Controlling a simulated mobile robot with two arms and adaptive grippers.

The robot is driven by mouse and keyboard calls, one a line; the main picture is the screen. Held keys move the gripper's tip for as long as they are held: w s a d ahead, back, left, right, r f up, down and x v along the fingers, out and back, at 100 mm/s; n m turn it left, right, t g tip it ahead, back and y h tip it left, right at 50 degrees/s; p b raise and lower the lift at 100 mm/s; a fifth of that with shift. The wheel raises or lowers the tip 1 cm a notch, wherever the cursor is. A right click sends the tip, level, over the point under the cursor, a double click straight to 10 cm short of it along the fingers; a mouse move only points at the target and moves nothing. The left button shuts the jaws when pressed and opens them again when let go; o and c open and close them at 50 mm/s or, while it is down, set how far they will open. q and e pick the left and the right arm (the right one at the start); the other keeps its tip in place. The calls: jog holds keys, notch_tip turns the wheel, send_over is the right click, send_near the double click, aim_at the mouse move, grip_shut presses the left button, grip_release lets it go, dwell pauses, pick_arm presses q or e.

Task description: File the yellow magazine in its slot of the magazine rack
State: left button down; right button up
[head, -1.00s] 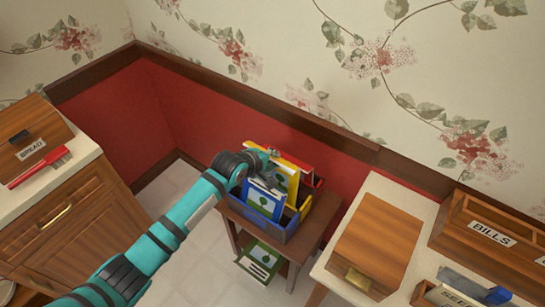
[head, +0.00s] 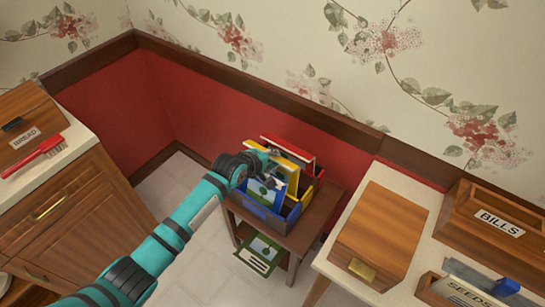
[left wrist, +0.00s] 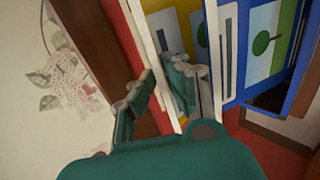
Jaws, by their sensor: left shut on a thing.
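The magazine rack (head: 263,222) stands on a small dark wooden table, with a blue front compartment and yellow and red ones behind. A blue magazine (head: 262,188) with a tree picture stands in the front. The yellow magazine (head: 291,158) is upright behind it, its lower part hidden by the blue magazine and rack. A red magazine (head: 288,145) stands at the back. My left gripper (head: 268,172) is shut on the yellow magazine near its upper left edge. In the left wrist view the fingers (left wrist: 165,95) sit either side of its edge. My right gripper is not in view.
A green magazine (head: 259,252) lies on the small table's lower shelf. A counter with a wooden box (head: 380,232) and a bills organizer (head: 490,225) is at the right. The red wall is close behind.

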pick_arm(q)
jog(key=c, duration=1.3)
grip_release()
jog(key=v, duration=1.2)
